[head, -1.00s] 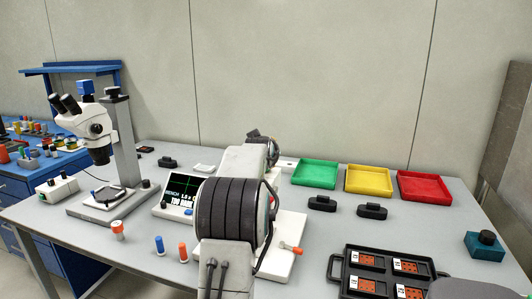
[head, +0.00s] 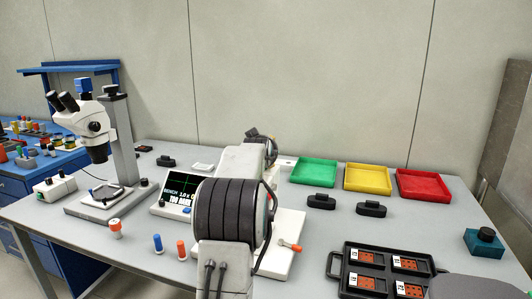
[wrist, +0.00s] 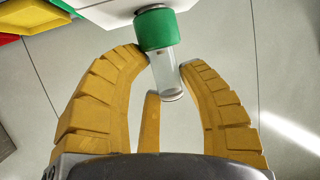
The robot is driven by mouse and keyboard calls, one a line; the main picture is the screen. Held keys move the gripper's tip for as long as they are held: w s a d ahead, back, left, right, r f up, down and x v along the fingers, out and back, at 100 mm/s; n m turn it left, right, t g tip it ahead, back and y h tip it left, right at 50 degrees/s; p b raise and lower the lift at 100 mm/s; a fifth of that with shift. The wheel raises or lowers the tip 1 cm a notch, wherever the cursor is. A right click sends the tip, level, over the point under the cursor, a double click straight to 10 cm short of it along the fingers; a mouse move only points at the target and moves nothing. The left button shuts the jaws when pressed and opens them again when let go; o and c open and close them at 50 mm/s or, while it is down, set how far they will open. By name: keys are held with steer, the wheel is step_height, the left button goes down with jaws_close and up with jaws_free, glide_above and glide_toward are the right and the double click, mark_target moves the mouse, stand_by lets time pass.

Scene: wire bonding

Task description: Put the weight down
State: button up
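In the wrist view, a small piece with a green collar (wrist: 155,31) and a clear rod appears at the upper middle; I take it to be the weight. The yellow fingers of my gripper (wrist: 166,68) close in on both sides of the clear rod and appear to touch it, with a third finger beside its free end. The green end meets a pale block at the top edge; whether it rests on it I cannot tell. In the head view my own arm hides the gripper and this piece.
A blue cylinder (head: 158,244) and an orange cylinder (head: 181,250) stand left of my arm. A microscope (head: 97,130) is at left. Green (head: 314,184), yellow (head: 367,190) and red trays (head: 424,196) line the back. A black carrier (head: 350,246) lies front right.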

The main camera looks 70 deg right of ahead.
steer(key=shift+o, duration=0.2)
step_height(320, 180, down, 2)
steer(key=shift+w, duration=0.15)
steer(key=shift+r, duration=0.2)
steer(key=shift+r+p, duration=0.55)
steer(key=shift+p, duration=0.1)
steer(key=shift+b+v, duration=0.65)
steer(key=shift+v, duration=3.05)
steer(key=shift+d+r, duration=0.1)
